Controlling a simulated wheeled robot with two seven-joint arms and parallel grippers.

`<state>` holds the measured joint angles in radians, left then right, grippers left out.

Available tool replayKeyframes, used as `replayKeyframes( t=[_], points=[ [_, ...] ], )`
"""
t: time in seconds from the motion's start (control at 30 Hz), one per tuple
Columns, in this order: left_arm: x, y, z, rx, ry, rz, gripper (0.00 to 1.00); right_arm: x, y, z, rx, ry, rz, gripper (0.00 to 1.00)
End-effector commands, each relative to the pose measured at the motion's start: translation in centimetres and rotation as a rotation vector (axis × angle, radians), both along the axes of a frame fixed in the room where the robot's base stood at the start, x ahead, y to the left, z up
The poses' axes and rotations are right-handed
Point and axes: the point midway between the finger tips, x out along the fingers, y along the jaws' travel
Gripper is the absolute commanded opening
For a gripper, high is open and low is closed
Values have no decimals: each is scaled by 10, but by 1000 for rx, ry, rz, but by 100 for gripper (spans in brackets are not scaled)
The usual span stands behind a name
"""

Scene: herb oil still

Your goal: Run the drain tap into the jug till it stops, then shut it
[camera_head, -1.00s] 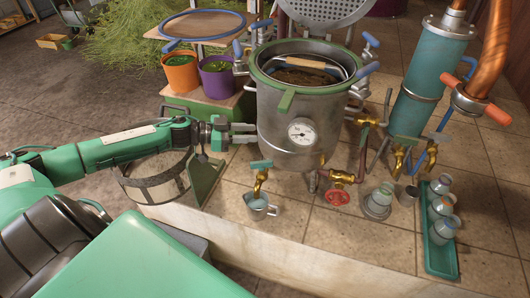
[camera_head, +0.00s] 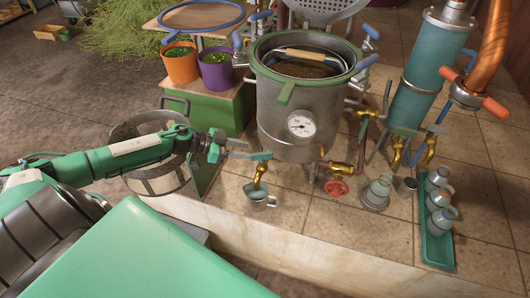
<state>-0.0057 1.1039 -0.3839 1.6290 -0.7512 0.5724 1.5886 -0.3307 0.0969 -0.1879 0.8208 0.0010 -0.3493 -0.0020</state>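The drain tap (camera_head: 260,173) is brass with a teal lever (camera_head: 262,156), low on the front of the steel still pot (camera_head: 285,110). A small metal jug (camera_head: 257,199) stands upright on the tiles under its spout. Liquid in the jug and any running stream are too small to make out. My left gripper (camera_head: 243,151) comes in from the left, its fingers a little apart. Its tips are at the left end of the lever; I cannot tell whether they touch it. My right gripper is not in view.
A red valve wheel (camera_head: 336,187) sits right of the tap. Beyond it are a stacked glass-like vessel (camera_head: 376,192), a small cup (camera_head: 406,187) and a green tray (camera_head: 437,249) with bottles. A mesh-sided basket (camera_head: 160,178) stands behind my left arm.

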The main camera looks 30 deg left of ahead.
Motion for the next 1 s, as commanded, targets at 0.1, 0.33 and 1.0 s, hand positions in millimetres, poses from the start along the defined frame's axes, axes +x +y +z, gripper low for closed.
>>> replayKeyframes(
  t=[0.1, 0.33, 1.0],
  points=[
    [13, -13, -5, -2, -3, 2, 34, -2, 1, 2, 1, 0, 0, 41],
    [36, -40, -20, -3, -3, 0, 34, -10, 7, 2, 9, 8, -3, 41],
    [53, -59, -32, 0, 0, 0, 24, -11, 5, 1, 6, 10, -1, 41]
  ],
)
